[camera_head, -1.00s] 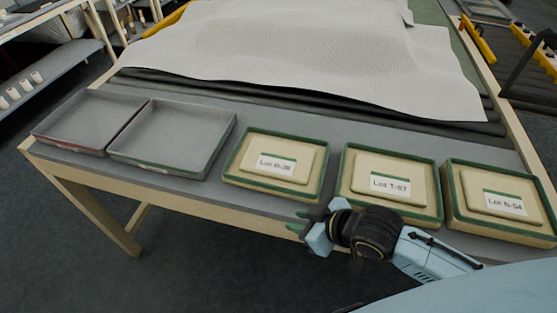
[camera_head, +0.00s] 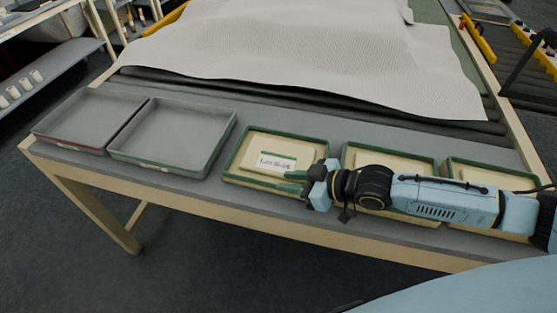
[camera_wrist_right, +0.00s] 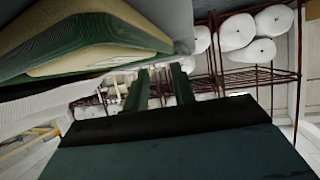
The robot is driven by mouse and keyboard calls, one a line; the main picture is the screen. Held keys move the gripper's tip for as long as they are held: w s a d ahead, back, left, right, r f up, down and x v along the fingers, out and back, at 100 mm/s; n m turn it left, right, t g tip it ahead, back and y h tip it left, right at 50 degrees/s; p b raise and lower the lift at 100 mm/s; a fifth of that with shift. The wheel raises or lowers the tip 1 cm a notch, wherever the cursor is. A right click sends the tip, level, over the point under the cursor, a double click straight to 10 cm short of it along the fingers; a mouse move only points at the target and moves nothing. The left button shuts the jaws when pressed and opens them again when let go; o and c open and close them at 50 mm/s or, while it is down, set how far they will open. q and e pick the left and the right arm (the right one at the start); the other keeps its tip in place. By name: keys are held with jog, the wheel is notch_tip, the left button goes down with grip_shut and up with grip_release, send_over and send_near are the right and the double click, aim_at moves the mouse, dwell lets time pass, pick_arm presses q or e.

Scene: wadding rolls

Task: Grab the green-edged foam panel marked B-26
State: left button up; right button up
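The green-edged foam panel marked B-26 (camera_head: 236,169) lies on the table's front strip, cream with a raised middle and a white label. Its label is slightly blurred. My right gripper (camera_head: 290,182) is at its right front corner, with green fingertips overlapping the panel's edge in the head view. In the right wrist view the two fingers (camera_wrist_right: 160,90) stand apart with nothing between them. My left gripper is not in view.
Two similar panels, T-57 (camera_head: 388,160) and N-54 (camera_head: 480,177), lie to the right, partly hidden by my right arm. Two empty grey trays, one red-edged (camera_head: 90,117) and one green-edged (camera_head: 175,137), stand left. White wadding (camera_head: 300,50) covers the table behind.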

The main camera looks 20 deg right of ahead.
aim_at(263, 182)
jog(key=x, duration=0.6)
jog(key=shift+a+f, duration=0.15)
jog(key=shift+a, duration=0.1)
grip_shut()
